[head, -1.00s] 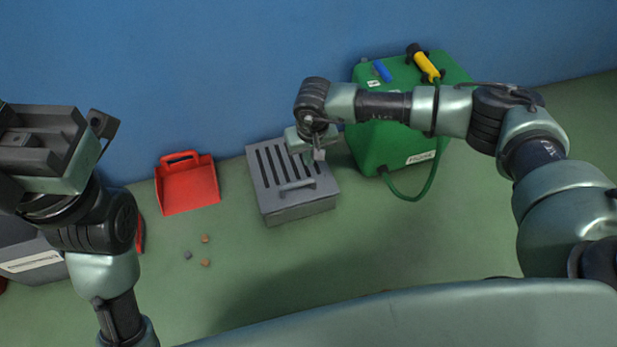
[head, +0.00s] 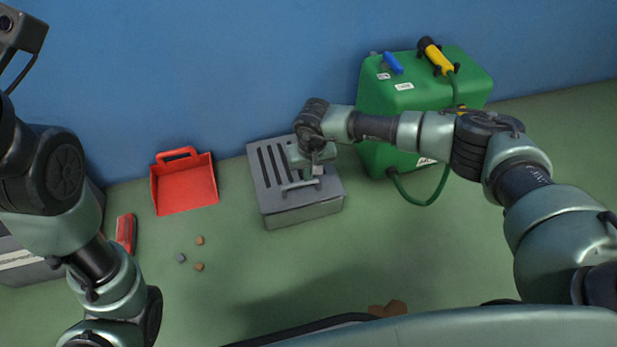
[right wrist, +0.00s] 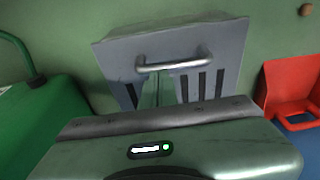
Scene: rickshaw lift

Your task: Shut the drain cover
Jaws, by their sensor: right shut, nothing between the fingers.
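The drain cover (head: 266,180) is a grey slotted lid with a bar handle (head: 296,185), on top of a grey box-shaped drain (head: 305,214) by the blue wall. It looks flat on the box, but I cannot tell whether a small gap is left. The right wrist view shows the cover (right wrist: 222,45) and its handle (right wrist: 175,63) close ahead. My right gripper (head: 317,171) is shut and empty, just over the right part of the cover near the handle. It hides some slots; contact is unclear. My left arm is at the left edge, its gripper out of frame.
A red dustpan (head: 185,190) lies left of the drain. A green tank (head: 385,98) with a hose and yellow nozzle stands close on the right. Several small lumps (head: 199,266) lie on the green floor. The floor in front of the drain is mostly clear.

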